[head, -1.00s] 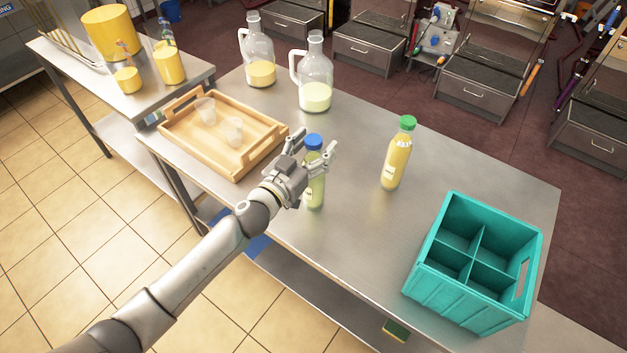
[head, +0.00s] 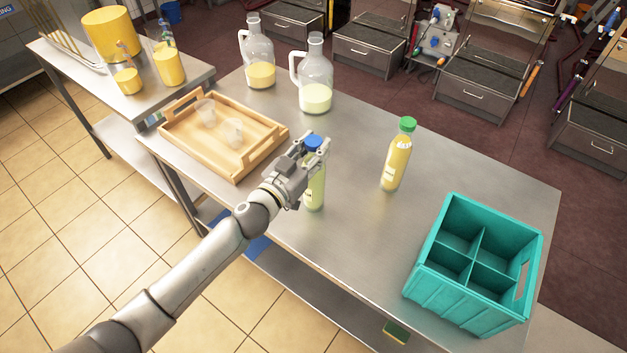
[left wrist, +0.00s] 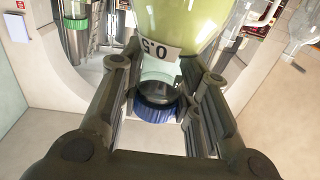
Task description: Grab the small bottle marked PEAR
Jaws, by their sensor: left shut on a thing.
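A small bottle of pale green liquid with a blue cap (head: 314,188) stands upright on the steel table. My left gripper (head: 314,152) is shut on its upper part, just under the cap. In the left wrist view the bottle (left wrist: 185,22) is between the two fingers (left wrist: 160,95), with its blue cap (left wrist: 155,110) and a label piece reading "0.5". A second small bottle, with yellow liquid and a green cap (head: 397,158), stands upright to the right. I cannot read a name on either bottle. My right gripper is not in view.
A teal crate with empty compartments (head: 425,290) stands at the table's right end. A wooden tray (head: 185,146) with clear cups is at left. Two glass jugs (head: 259,73) (head: 316,97) stand at the back. The steel table between bottles and crate is clear.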

